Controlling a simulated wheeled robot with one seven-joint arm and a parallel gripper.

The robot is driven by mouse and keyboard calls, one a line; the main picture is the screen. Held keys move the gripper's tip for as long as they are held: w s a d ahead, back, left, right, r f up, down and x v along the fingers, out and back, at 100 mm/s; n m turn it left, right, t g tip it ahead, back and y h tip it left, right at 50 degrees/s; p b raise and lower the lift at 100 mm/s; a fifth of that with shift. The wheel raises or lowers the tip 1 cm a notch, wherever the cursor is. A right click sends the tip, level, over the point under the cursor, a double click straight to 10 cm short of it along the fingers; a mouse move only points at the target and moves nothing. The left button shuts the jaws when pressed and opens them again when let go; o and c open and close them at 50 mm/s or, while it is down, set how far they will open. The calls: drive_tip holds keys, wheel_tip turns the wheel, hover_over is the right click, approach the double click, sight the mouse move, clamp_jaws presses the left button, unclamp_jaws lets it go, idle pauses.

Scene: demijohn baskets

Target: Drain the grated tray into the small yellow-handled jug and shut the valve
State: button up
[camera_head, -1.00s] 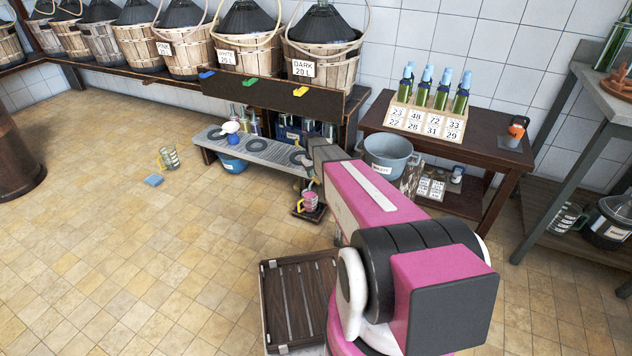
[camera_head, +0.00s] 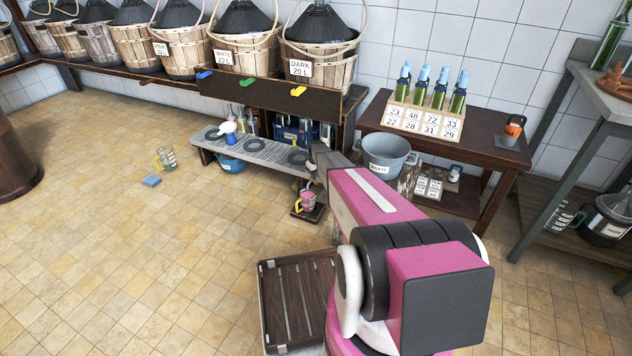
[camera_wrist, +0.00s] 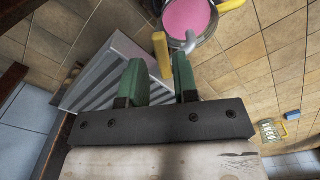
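The grated tray (camera_head: 262,150) is a long grey bench top with dark round pads; its slatted end shows in the wrist view (camera_wrist: 100,85). The small jug (camera_head: 308,200), with a yellow handle, stands on a low dark stand near the tray's right end. In the wrist view the jug (camera_wrist: 187,18) holds pink liquid, with a grey spout (camera_wrist: 190,42) over its rim. A yellow valve lever (camera_wrist: 160,50) shows between the green fingers of my gripper (camera_wrist: 159,72). The fingers are apart; I cannot tell whether one touches the lever. My arm hides the gripper in the head view.
A grey tub (camera_head: 388,155) stands right of the tray. A dark slatted crate (camera_head: 292,295) lies before my arm. The left floor is mostly clear.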

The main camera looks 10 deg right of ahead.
sight(316, 181)
drive_tip(key=shift+f, duration=1.8)
clamp_jaws()
drive_tip(key=shift+w+d+n, duration=0.15)
drive_tip(key=shift+d+n, duration=0.1)
drive_tip(key=shift+n, duration=0.4)
drive_tip(key=shift+w+d+n, duration=0.1)
drive_tip(key=shift+d+n, duration=0.15)
drive_tip(key=shift+n, duration=0.4)
unclamp_jaws()
drive_tip(key=shift+a, duration=0.1)
